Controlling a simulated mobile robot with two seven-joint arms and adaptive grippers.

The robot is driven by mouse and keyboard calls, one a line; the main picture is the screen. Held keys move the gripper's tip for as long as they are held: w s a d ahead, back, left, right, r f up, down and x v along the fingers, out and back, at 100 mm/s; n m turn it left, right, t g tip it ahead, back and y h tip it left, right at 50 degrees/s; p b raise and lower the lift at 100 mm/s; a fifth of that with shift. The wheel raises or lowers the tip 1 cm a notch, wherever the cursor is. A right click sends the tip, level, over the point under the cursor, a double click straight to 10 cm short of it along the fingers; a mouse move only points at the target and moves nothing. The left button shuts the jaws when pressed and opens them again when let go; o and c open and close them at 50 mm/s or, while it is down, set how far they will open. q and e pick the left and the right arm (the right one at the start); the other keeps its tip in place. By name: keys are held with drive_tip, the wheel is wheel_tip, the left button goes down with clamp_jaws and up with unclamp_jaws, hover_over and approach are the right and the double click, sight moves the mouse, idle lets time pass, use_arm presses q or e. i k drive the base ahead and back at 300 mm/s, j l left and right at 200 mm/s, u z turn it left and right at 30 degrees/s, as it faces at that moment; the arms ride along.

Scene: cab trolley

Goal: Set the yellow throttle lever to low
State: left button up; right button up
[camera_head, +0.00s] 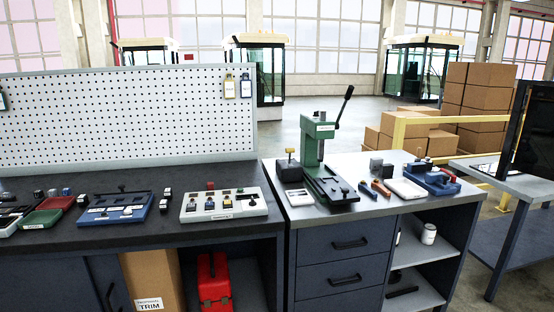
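A dark box with a yellow knob on top (290,152) stands on the right bench, left of the green press. It may be the yellow throttle lever; its setting marks are too small to read. A white panel (225,205) with several small switches and levers, some yellowish, lies at the right end of the left bench. Neither of my grippers shows in the head view.
The green press (325,165) with its raised black handle stands on the right bench. A blue tray (118,208) and a red-and-green tray (48,212) lie on the left bench. A pegboard (125,120) rises behind it. Cardboard boxes (480,90) stand at the right.

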sight(287, 150)
drive_tip(key=i+z, duration=0.1)
drive_tip(key=i, duration=0.55)
drive_tip(key=i+j+z, duration=0.15)
drive_tip(key=i, duration=0.5)
drive_tip(key=i+j+z, duration=0.1)
drive_tip(key=i, duration=0.6)
drive_tip(key=j, duration=0.1)
